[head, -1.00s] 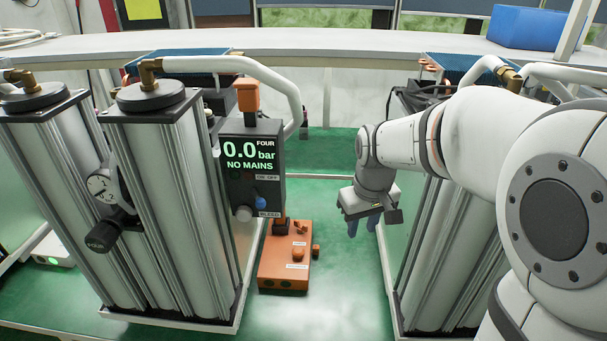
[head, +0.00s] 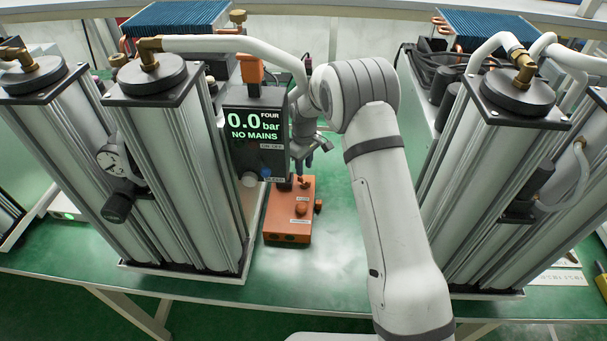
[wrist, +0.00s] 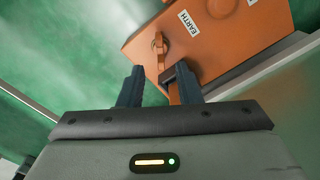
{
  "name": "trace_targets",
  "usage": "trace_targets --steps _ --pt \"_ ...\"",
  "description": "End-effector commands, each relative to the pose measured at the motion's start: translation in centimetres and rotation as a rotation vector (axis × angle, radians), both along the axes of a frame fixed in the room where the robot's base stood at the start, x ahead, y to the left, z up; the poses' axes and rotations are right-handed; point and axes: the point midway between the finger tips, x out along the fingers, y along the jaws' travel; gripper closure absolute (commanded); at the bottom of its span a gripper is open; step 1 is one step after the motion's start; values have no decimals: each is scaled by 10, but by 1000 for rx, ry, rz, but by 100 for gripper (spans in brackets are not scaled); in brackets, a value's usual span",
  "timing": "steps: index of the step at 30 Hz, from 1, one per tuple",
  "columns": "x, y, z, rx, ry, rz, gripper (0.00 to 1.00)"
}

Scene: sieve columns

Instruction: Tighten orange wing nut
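The orange wing nut (wrist: 160,46) shows in the wrist view on the edge of an orange box (wrist: 250,38), beside the label EARTH (wrist: 188,22). In the head view the box (head: 276,226) sits on the green bench, and the small wing nut (head: 303,184) is at its back right. My gripper (wrist: 158,70) is open, with its two dark fingers apart and pointing toward the wing nut, which shows just beyond the tips. The right finger overlaps the box edge in the picture; I cannot tell whether it touches. In the head view my gripper (head: 302,166) is just above the box's back end.
A black display unit (head: 256,133) reading 0.0 bar NO MAINS stands close left of my gripper. Tall metal columns (head: 180,180) stand left, and another column assembly (head: 500,170) stands right. A white hose (head: 235,47) arches above. Green bench (head: 325,262) is clear before the box.

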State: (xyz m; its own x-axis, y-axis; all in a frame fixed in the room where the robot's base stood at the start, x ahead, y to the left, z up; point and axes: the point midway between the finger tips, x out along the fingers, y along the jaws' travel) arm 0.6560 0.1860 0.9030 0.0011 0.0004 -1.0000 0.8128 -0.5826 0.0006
Motion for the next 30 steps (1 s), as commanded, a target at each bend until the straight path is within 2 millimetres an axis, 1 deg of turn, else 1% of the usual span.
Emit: trace_targets --steps 3,9,15,21,30 --pt "-1 -1 -20 -2 6 -1 69" --pt "-1 0 -47 0 3 -1 69" --pt "-1 0 -56 -1 1 -1 69" --pt "-1 0 -57 0 0 -1 69" --pt "-1 0 -57 0 1 -2 94"
